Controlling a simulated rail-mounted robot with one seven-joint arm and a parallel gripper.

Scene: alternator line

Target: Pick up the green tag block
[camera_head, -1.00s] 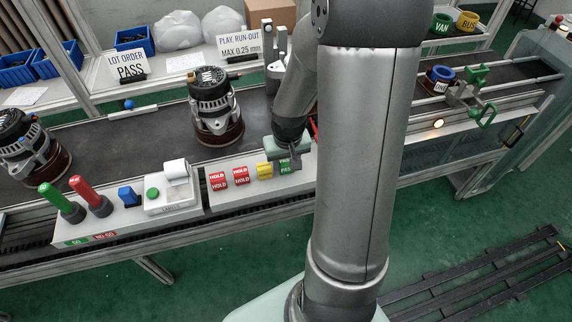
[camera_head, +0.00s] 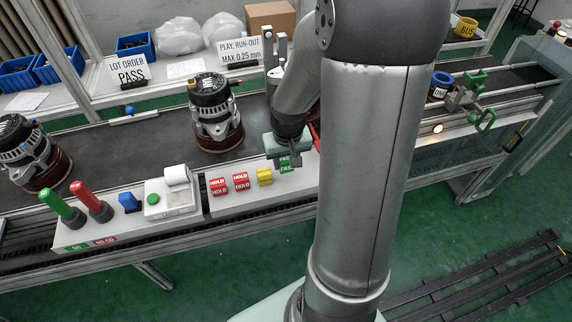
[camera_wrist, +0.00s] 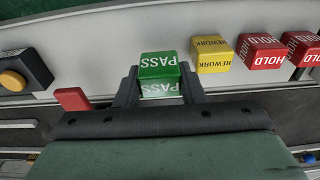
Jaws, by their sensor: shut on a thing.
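The green tag block (camera_wrist: 159,65), marked PASS, sits between the two fingers of my gripper (camera_wrist: 160,88) in the wrist view. The fingers are shut on its sides. In the head view the green block (camera_head: 286,164) shows just below my gripper (camera_head: 284,158), over the right part of the white ledge. It appears at about ledge height; whether it touches the ledge I cannot tell.
A yellow REWORK block (camera_wrist: 211,54) stands close beside the green one, then red HOLD blocks (camera_wrist: 262,51). A red piece (camera_wrist: 72,99) and a dark box with a yellow button (camera_wrist: 20,72) lie on the other side. An alternator (camera_head: 214,112) stands behind on the belt.

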